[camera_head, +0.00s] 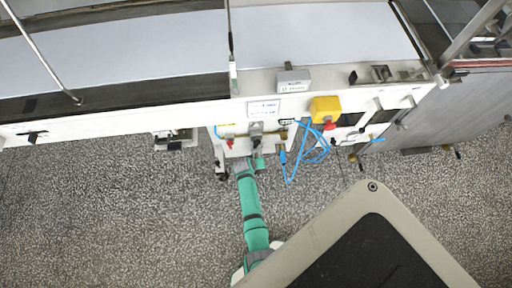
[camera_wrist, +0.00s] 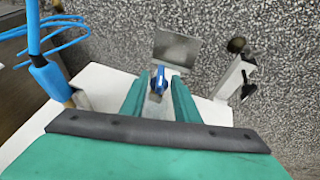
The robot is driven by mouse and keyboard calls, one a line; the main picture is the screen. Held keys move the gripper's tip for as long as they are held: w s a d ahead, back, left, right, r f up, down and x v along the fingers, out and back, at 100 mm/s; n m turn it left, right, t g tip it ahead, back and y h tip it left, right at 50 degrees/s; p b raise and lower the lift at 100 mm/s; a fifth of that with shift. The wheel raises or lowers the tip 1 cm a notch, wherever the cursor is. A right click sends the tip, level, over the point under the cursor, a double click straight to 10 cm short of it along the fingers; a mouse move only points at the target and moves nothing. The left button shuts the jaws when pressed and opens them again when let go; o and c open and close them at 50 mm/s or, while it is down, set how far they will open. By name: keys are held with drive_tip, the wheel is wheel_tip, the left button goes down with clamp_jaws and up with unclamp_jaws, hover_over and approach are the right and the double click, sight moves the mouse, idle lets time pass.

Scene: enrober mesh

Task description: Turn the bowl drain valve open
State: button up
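In the wrist view, a small blue-handled fitting (camera_wrist: 160,80), which looks like the drain valve's lever, stands in front of a grey plate (camera_wrist: 177,48). My gripper (camera_wrist: 158,88) has its two green fingers apart, one on each side of the blue handle. I see a gap on both sides, so no contact shows. In the head view my gripper (camera_head: 250,163) is at the front of the white machine, below the small label plate. The blue handle is too small or hidden to make out there.
A blue hose (camera_wrist: 48,73) with a blue connector is left of my gripper; its coils (camera_head: 318,146) hang right of it in the head view. A yellow box with a red button (camera_head: 325,109) is on the machine front. A bracket (camera_wrist: 232,80) stands at right. Speckled floor is clear at left.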

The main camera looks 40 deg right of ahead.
drive_tip(key=c, duration=0.7)
drive_tip(key=shift+o, duration=0.2)
drive_tip(key=shift+s, duration=0.1)
drive_tip(key=shift+s+d+m+t+y, duration=0.15)
drive_tip(key=shift+t+y, duration=0.2)
drive_tip(key=shift+y, duration=0.3)
drive_tip(key=shift+d+m+t+y, duration=0.15)
drive_tip(key=shift+t+y, duration=0.2)
drive_tip(key=shift+y, duration=0.3)
drive_tip(key=o, duration=0.7)
drive_tip(key=shift+c, duration=0.2)
drive_tip(key=shift+r, duration=0.2)
drive_tip(key=v, duration=1)
drive_tip(key=shift+s+r, duration=0.2)
